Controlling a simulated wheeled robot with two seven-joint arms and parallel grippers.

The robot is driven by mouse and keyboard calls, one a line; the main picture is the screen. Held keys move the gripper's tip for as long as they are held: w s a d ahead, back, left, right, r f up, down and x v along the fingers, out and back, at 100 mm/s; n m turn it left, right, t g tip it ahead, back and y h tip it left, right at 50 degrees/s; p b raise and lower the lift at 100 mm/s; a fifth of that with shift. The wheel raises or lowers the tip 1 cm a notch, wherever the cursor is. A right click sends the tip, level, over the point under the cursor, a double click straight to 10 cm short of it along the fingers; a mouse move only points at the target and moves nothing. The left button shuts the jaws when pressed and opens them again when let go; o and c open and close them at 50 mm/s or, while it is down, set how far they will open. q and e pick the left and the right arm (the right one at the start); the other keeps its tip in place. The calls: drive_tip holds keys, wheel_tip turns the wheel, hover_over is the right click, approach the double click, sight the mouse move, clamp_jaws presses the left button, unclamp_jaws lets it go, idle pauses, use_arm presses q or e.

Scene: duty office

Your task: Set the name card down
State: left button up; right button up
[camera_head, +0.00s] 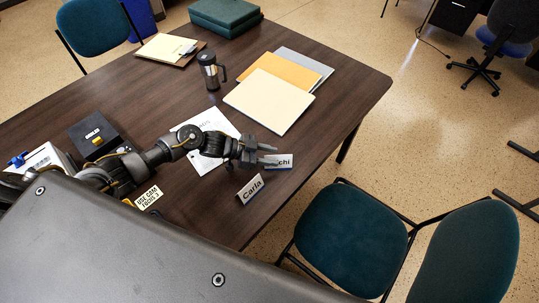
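Whether the card touches the table is hard to tell. A second name card, "Carla" (251,188), stands on the table just below and left of it, apart from it. My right gripper is not in view.
A teal chair (350,238) stands close to the table's right edge.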

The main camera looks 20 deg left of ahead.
use_arm(q)
drive_tip(key=shift+r, duration=0.15)
drive_tip(key=shift+s+a, duration=0.15)
drive_tip(key=shift+a, duration=0.15)
drive_tip(key=b+v, duration=0.1)
drive_tip(key=v, duration=1)
drive_tip(key=shift+r+b, duration=0.15)
drive_tip(key=shift+b, duration=0.2)
drive_tip(key=shift+s, duration=0.1)
